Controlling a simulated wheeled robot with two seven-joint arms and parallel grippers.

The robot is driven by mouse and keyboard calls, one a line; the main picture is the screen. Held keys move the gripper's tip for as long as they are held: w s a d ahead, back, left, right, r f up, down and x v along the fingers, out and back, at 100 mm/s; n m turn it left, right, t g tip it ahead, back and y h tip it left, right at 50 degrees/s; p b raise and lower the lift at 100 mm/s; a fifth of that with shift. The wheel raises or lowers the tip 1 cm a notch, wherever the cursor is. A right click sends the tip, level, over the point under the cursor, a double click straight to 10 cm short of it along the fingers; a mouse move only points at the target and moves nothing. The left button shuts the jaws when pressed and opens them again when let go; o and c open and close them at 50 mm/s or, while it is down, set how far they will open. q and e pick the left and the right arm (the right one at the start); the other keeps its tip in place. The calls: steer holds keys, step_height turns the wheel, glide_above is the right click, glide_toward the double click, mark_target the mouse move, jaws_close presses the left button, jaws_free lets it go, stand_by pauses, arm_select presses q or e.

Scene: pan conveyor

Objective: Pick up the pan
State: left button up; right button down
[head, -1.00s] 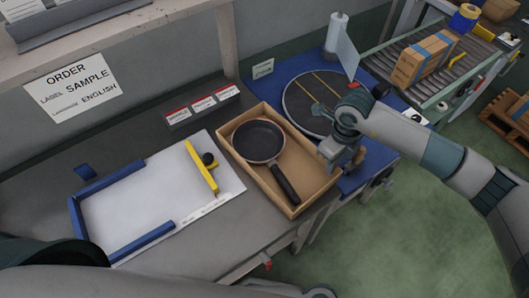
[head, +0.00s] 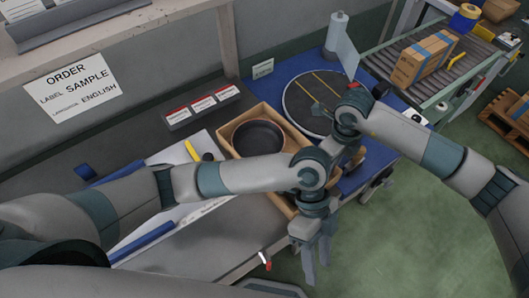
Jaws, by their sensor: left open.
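The dark frying pan (head: 258,137) lies in an open cardboard box (head: 226,119) on the grey bench. Its round bowl shows, but its handle is hidden behind my left arm. My left gripper (head: 318,270) is open and empty, pointing down in front of the box near the bench's front edge, apart from the pan.
A white sheet (head: 205,150) with blue guides and a yellow bar (head: 193,151) lies left of the box. A round dark turntable (head: 300,100) stands behind on a blue surface. Red-and-white labelled blocks (head: 204,105) line the back. A roller conveyor (head: 470,62) carries a carton (head: 422,60).

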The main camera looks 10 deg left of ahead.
arm_select(q)
steer(key=w+a+r+m+t+y, duration=0.1)
steer(key=w+a+r+t, duration=0.1)
steer(key=w, duration=0.5)
steer(key=w+a+r+m+t+y, duration=0.1)
steer(key=w+a+r+m+t, duration=0.1)
steer(key=w+a+r, duration=0.2)
steer(key=w+a+r+m+t+y, duration=0.1)
steer(key=w+a, duration=0.5)
steer(key=w, duration=0.6)
step_height(320, 180, up, 2)
steer(key=shift+w+m+t, duration=0.15)
steer(key=shift+m+t, duration=0.35)
steer(key=shift+t, duration=0.4)
steer(key=shift+d, duration=0.1)
steer(key=shift+f, duration=3.45)
steer(key=shift+s+f, duration=0.2)
steer(key=shift+f, duration=1.1)
steer(key=shift+s+f, duration=0.15)
steer(key=shift+f, duration=1.15)
steer(key=shift+c, duration=0.7)
